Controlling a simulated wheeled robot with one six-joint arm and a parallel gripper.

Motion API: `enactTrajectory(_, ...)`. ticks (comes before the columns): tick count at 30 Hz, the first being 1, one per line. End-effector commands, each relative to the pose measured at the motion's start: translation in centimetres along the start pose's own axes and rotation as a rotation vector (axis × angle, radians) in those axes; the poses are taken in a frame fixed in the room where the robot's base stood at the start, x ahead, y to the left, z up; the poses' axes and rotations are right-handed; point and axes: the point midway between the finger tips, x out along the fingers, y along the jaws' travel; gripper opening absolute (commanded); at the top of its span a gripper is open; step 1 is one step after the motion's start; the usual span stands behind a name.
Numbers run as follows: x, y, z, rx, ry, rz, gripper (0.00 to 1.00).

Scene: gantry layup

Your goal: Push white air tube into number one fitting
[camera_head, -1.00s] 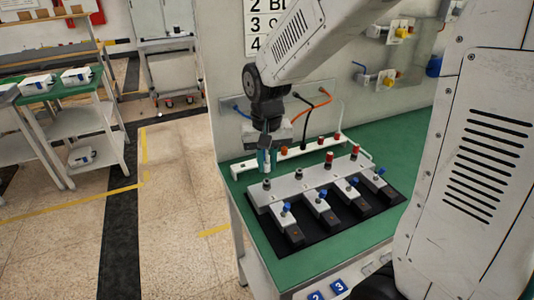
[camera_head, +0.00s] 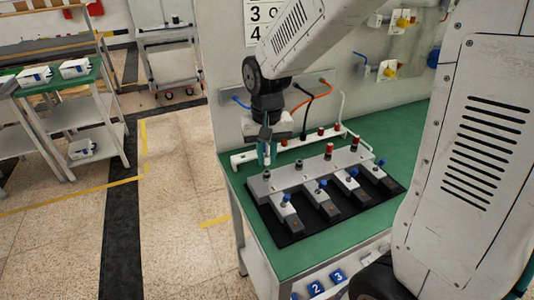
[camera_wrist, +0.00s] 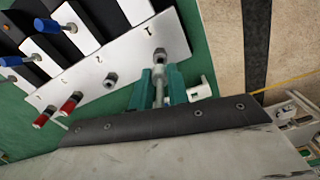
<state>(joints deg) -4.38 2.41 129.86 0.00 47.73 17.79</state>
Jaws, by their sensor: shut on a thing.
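The white manifold block (camera_head: 290,178) stands on a black mat on the green bench. In the wrist view its plate (camera_wrist: 135,52) carries a row of fittings marked with numbers. The number one fitting (camera_wrist: 160,54) is bare grey metal at the right end of that row; it also shows at the block's left end in the head view (camera_head: 267,174). My gripper (camera_head: 264,155) has teal fingers, shut on the white air tube (camera_wrist: 159,88). The tube's end is close to the number one fitting; I cannot tell whether they touch.
A bare number two fitting (camera_wrist: 110,79) and two fittings with red tops (camera_wrist: 70,103) sit beside number one. Blue-handled valves (camera_head: 320,187) stand in front. A white rack (camera_head: 300,147) lies behind the block. Orange and black tubes (camera_head: 312,92) hang from the wall.

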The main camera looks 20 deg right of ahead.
Motion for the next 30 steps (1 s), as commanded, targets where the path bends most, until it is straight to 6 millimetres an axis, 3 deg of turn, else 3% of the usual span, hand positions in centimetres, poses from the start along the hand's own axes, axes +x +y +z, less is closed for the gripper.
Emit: enactTrajectory(30,1.0,0.0,0.0,0.0,-0.001,0.0,0.0)
